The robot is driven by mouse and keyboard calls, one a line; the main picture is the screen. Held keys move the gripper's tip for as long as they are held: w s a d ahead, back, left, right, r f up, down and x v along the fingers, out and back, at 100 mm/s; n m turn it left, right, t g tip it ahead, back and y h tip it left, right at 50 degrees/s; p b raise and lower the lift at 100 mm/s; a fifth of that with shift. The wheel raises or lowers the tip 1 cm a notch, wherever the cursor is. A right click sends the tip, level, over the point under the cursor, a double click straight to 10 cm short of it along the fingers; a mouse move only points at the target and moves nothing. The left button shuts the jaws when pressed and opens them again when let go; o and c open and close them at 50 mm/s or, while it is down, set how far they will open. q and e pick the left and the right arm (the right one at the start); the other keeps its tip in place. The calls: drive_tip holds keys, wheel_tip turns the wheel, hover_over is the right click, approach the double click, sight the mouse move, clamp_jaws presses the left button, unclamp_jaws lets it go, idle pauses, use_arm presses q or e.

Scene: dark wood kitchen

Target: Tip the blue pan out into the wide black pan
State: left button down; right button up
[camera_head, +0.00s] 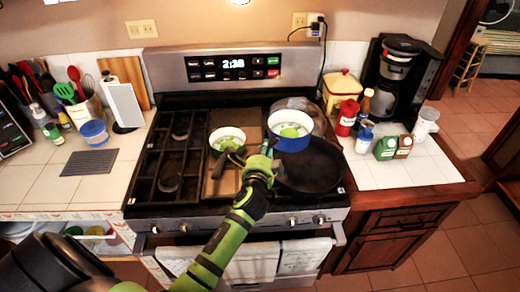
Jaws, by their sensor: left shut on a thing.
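The blue pan (291,144) has a white inside with something green (290,131) in it. It appears roughly upright at the back left of the wide black pan (316,168) and overlaps it in the view. I cannot tell whether the two touch. The wide black pan sits at the stove's front right; its visible inside looks dark and bare. My left gripper (265,159) is shut on the blue pan's handle, which it mostly hides. My right gripper is not in view.
A dark glassy lid or pan (297,107) lies behind the blue pan. Bottles and a coffee maker (395,75) crowd the right counter. The stove's left burners (172,158) are clear.

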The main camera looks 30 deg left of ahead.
use_arm(q)
drive_tip(key=shift+d+m+b, duration=0.15)
drive_tip(key=shift+m+b, duration=0.15)
drive_tip(key=shift+b, duration=0.35)
drive_tip(key=m+t+b, duration=0.1)
drive_tip(key=m+b, duration=0.1)
drive_tip(key=b, duration=0.2)
drive_tip(key=shift+d+f+y, duration=0.1)
drive_tip(key=shift+f+y, duration=0.1)
drive_tip(key=shift+y, duration=0.2)
drive_tip(key=shift+r, duration=0.3)
drive_tip(key=shift+m+t, duration=0.3)
drive_tip(key=shift+m, duration=0.2)
drive_tip(key=shift+s+d+m+t, duration=0.1)
drive_tip(key=shift+d+m+t, duration=0.25)
drive_tip(key=shift+m, duration=0.55)
drive_tip(key=shift+d+m+t, duration=0.2)
drive_tip(key=shift+m+t, duration=0.25)
drive_tip(key=shift+m, duration=0.45)
drive_tip(key=shift+y, duration=0.3)
drive_tip(key=shift+d, duration=0.1)
